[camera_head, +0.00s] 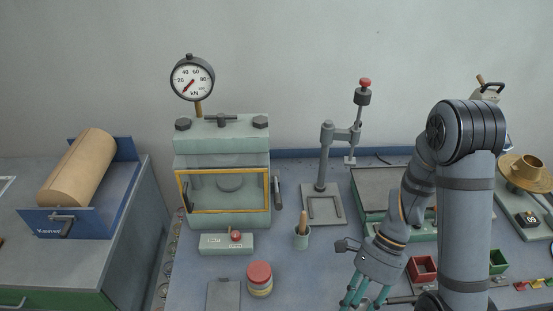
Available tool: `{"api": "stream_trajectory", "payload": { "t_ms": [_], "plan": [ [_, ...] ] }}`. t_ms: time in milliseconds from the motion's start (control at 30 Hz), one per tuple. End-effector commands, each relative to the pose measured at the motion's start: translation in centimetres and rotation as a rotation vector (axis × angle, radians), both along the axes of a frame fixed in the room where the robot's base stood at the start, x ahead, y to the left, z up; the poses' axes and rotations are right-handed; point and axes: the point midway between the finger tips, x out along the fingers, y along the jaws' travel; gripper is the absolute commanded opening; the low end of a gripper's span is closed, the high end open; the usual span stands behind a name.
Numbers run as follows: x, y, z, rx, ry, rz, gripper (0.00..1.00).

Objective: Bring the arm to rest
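My gripper (354,296) hangs low over the front middle of the bench, pointing down, with teal fingers. The fingers run close to the bottom edge of the picture, and their tips are hard to make out. I see nothing clearly held in it. My arm rises at the right and hides part of the bench behind it.
A press (222,180) with a yellow-framed guard and dial gauge (192,78) stands at left. A stand (322,170) is behind. A paper roll (78,172) sits far left.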

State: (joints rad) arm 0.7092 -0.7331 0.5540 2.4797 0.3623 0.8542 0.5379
Motion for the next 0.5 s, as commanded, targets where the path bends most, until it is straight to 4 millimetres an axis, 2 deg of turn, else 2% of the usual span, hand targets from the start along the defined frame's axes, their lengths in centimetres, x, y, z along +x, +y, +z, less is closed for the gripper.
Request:
{"api": "stream_trajectory", "payload": {
  "t_ms": [100, 500],
  "plan": [
    [-2.1, -1.6, -0.9, 0.000, 0.026, -0.051, 0.34],
    [-4.4, -6.0, -3.4, 0.002, 0.015, -0.220, 0.34]
  ]
}}
